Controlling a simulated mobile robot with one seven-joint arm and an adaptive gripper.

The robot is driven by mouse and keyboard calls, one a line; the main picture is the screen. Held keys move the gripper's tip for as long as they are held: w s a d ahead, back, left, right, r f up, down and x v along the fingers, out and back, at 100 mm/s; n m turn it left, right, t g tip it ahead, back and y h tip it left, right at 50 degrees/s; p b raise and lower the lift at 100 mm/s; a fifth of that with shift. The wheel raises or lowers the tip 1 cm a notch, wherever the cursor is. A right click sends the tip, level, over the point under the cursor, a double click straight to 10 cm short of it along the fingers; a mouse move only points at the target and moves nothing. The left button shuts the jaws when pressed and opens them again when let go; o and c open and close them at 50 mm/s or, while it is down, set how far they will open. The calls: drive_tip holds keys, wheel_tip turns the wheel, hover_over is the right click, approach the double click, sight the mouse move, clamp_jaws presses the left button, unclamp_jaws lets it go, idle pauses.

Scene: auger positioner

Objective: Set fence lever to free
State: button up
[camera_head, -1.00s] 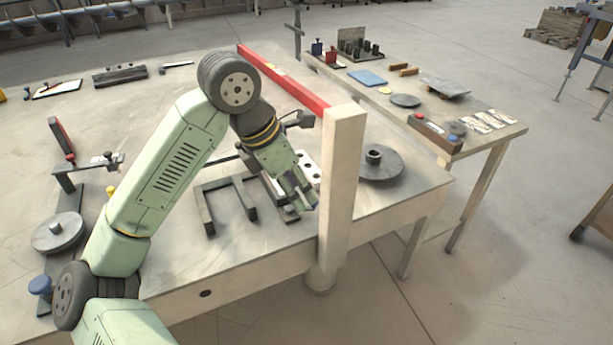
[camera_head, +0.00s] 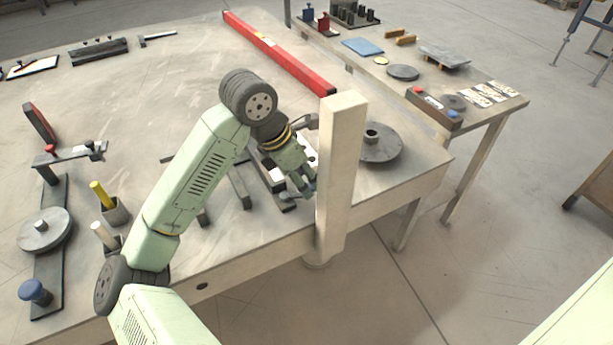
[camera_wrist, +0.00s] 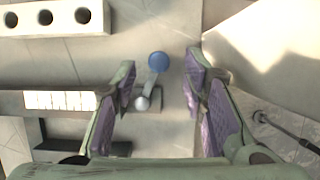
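A small lever with a blue round knob (camera_wrist: 158,60) shows in the wrist view; its arm runs down to a silver pivot (camera_wrist: 142,103) on a dark block. I take it to be the fence lever; no label is readable. My gripper (camera_wrist: 166,92) is open, with one purple-padded finger on each side of the lever, apparently not touching it. In the head view my gripper (camera_head: 305,190) is low at the table's front edge, just left of the pale post (camera_head: 341,180). The lever is not clearly visible there.
The pale post stands close to my gripper's right. A grey disc (camera_head: 381,146) lies behind it, and a long red bar (camera_head: 278,53) extends toward the back. Dark bars (camera_head: 240,187) lie left of my gripper. A white perforated strip (camera_wrist: 55,18) shows in the wrist view.

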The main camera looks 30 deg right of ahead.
drive_tip(key=shift+x, duration=1.1)
clamp_jaws()
